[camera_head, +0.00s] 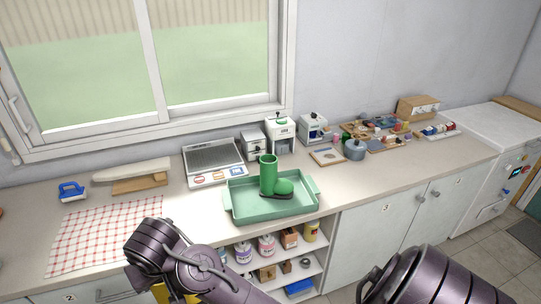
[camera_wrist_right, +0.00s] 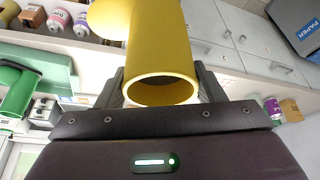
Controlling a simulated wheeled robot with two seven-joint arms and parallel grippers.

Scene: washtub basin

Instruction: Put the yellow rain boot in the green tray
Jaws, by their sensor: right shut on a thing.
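The yellow rain boot (camera_wrist_right: 160,50) is between the fingers of my right gripper (camera_wrist_right: 162,90) in the right wrist view. The gripper is shut on its shaft, with the open top facing the camera; the foot is cut off at the top edge. In the head view a yellow patch (camera_head: 172,296), apparently this boot, shows at the bottom edge, mostly hidden by my arm. The green tray (camera_head: 240,213) lies on the counter, up and right of that patch. A green boot (camera_head: 268,173) stands in it. My left gripper is out of view.
An open shelf (camera_head: 270,262) with bottles is below. The tray has bare floor beside the green boot.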

